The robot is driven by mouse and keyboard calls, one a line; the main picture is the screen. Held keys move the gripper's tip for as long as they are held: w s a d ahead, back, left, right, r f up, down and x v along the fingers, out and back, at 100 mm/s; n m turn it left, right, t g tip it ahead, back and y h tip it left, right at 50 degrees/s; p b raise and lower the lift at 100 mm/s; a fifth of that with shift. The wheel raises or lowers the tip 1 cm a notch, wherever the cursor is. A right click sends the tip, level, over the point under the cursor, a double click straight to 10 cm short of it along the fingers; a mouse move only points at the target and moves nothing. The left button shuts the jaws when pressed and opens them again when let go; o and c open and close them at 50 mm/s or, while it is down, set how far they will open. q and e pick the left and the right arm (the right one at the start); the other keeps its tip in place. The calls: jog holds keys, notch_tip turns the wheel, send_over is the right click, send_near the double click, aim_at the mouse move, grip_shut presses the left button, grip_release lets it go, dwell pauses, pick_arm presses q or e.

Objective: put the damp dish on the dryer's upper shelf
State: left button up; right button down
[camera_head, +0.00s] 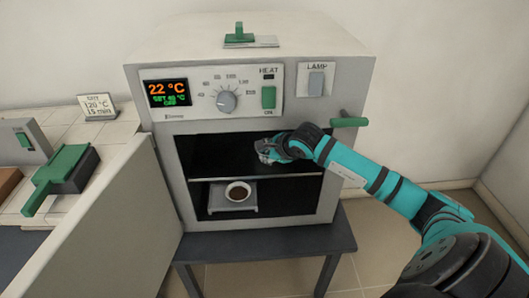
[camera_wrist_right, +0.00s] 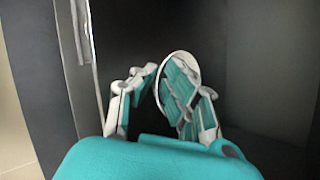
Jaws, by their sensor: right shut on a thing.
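The dryer (camera_head: 150,125) has its door (camera_head: 115,230) swung open to the left. Its upper shelf (camera_head: 255,178) crosses the dark chamber, with a pale front edge. My right gripper (camera_head: 265,152) is inside the opening, above this shelf. In the right wrist view, my right gripper (camera_wrist_right: 160,82) is shut on a white, round-rimmed dish (camera_wrist_right: 182,53). The fingers hide most of this dish, and its contents cannot be seen. Whether it touches the shelf is unclear. Another white dish with brown contents (camera_head: 238,193) stands below the shelf. My left gripper is not in view.
The lower dish stands on a pale stand (camera_head: 232,209). The display reads 22 °C. A card (camera_head: 98,108) and green-handled equipment (camera_head: 65,172) are on the left bench. A grey table (camera_head: 260,245) supports the dryer.

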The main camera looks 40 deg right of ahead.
jog(key=shift+w, duration=0.6)
jog(key=shift+f+p, duration=0.3)
jog(key=shift+p, duration=0.05)
jog(key=shift+s, duration=0.15)
jog(key=c, duration=1.4)
grip_release()
jog(key=shift+f, duration=0.1)
jog(key=shift+c, duration=0.2)
